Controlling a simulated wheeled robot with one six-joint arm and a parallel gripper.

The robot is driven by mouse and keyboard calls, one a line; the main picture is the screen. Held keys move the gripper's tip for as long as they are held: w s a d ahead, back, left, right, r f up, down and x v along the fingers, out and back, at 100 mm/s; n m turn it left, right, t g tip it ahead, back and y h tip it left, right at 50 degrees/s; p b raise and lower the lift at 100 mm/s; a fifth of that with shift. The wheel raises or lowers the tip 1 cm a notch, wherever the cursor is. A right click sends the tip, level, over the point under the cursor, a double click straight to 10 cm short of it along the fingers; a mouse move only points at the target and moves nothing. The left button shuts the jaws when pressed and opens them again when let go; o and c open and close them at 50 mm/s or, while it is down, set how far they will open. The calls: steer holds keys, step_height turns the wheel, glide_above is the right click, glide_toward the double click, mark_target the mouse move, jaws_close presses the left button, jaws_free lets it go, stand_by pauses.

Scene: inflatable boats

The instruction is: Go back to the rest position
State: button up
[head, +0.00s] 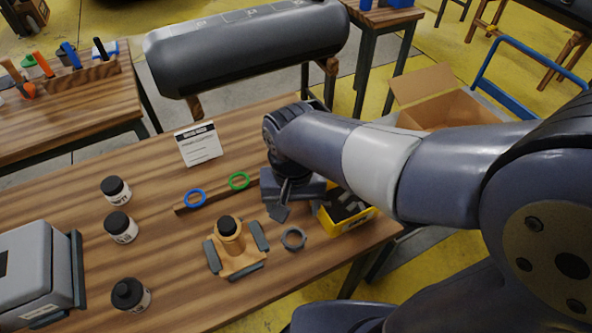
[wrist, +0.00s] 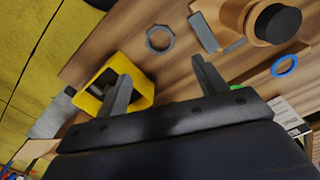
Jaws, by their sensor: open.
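My gripper (head: 281,212) hangs over the right part of the wooden table (head: 170,230) in the head view, between the green ring and the yellow bin. In the wrist view my gripper (wrist: 160,85) has its two fingers apart with nothing between them. My arm comes in from the right and hides part of the table behind it. A yellow bin (wrist: 145,84) with dark pieces shows behind the left finger, and also in the head view (head: 356,222). A grey hex nut (head: 293,238) lies close to the gripper, in front of it.
An orange-tan fixture with a black-capped part (head: 229,238) stands left of the nut. Blue (head: 195,198) and green (head: 239,181) rings sit on a wooden strip. Black-lidded jars (head: 121,227), a white card (head: 198,144) and a grey machine (head: 32,270) are further left.

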mark_target(294, 241)
steer(key=shift+f, duration=0.1)
step_height(294, 241, down, 13)
steer(key=shift+r+b, duration=0.1)
steer(key=shift+b, duration=0.95)
steer(key=shift+r+p, duration=0.4)
steer(key=shift+r, duration=0.1)
steer(key=shift+f, duration=0.15)
